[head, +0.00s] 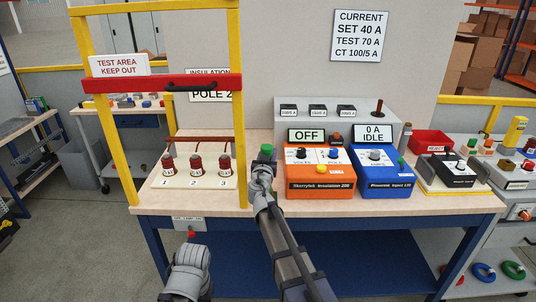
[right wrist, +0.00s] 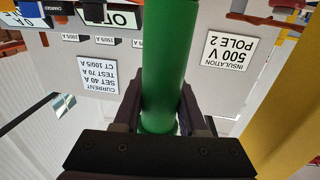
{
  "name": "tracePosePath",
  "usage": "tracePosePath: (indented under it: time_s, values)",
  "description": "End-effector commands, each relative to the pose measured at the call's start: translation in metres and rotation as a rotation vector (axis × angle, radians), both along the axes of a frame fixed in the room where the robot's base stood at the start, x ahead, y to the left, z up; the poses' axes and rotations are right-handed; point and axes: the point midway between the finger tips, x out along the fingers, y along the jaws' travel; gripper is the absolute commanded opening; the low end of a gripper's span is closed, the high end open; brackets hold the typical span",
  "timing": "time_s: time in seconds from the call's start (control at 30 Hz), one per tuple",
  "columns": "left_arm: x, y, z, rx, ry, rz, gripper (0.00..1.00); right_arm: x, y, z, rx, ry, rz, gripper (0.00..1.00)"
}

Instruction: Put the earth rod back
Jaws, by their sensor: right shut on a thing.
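The earth rod seems to be the thick green rod (right wrist: 165,60) in the right wrist view, upright in the picture between my right gripper's fingers (right wrist: 160,115). In the head view my right gripper (head: 263,172) is above the bench, between the three-terminal panel and the orange tester. Only the green end (head: 267,149) shows there above it; the rest of the rod is hidden by the gripper and arm. I cannot make out the rod's holder. My left gripper is not visible; only a grey arm part shows at the bottom.
A yellow frame with a red bar (head: 150,84) stands over the panel with terminals 1, 2 and 3 (head: 195,182). The orange tester (head: 318,176) reads OFF; the blue unit (head: 384,180) reads 0 A IDLE. A grey box (head: 350,118) stands behind them. A red tray (head: 433,142) is further right.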

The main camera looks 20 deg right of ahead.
Motion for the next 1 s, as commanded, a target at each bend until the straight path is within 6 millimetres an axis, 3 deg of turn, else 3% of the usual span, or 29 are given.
tracePosePath:
  time_s: [0.67, 0.7, 1.0]
  values:
    - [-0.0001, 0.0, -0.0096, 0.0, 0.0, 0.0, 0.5, 0.0, 0.0, -0.0095, -0.001, 0.0, 0.0, 0.0]
    - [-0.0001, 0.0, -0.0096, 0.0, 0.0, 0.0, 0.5, 0.0, 0.0, -0.0095, -0.001, 0.0, 0.0, 0.43]
    - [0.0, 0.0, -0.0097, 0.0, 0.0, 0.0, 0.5, 0.0, 0.0, -0.0096, 0.0, 0.0, 0.0, 0.76]
